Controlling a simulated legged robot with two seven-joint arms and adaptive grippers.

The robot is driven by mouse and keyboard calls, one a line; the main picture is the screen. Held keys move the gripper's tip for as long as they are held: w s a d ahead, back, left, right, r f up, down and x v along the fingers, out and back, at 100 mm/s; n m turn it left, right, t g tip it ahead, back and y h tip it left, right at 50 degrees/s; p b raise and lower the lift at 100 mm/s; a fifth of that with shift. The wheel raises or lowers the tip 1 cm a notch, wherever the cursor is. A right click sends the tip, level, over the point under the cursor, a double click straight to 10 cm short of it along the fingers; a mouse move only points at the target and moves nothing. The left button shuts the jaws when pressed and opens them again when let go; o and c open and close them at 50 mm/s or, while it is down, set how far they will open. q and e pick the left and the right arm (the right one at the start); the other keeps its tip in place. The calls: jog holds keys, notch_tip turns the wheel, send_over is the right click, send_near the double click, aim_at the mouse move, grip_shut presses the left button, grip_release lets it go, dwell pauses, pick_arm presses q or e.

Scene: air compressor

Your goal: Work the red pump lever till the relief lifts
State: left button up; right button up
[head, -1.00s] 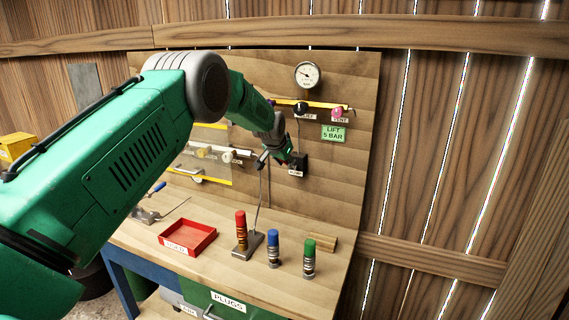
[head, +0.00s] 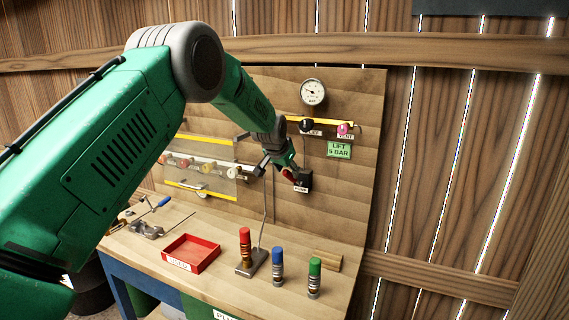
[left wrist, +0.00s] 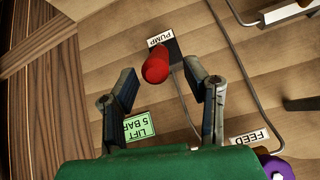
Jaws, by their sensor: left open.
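The red pump lever (left wrist: 156,66) shows in the left wrist view just beyond and between the fingertips of my left gripper (left wrist: 160,84). The fingers are apart, and I see no contact with the lever. A PUMP label (left wrist: 160,38) sits beside it. In the head view my left gripper (head: 280,168) is at the pump's black block (head: 305,181), with the red lever (head: 288,175) partly hidden by the fingers. The round gauge (head: 312,92) is higher on the board; its reading is too small to tell. A green LIFT 5 BAR sign (head: 339,150) hangs below the black and pink knobs. My right gripper is not in view.
On the bench stand a red tray (head: 191,254) and red (head: 245,248), blue (head: 277,266) and green (head: 314,278) topped cylinders. A thin rod rises behind the red-topped one. A purple knob (left wrist: 278,168) and FEED label (left wrist: 249,138) are near the wrist view's lower right.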

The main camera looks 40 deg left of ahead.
pick_arm(q)
jog(key=v, duration=0.6)
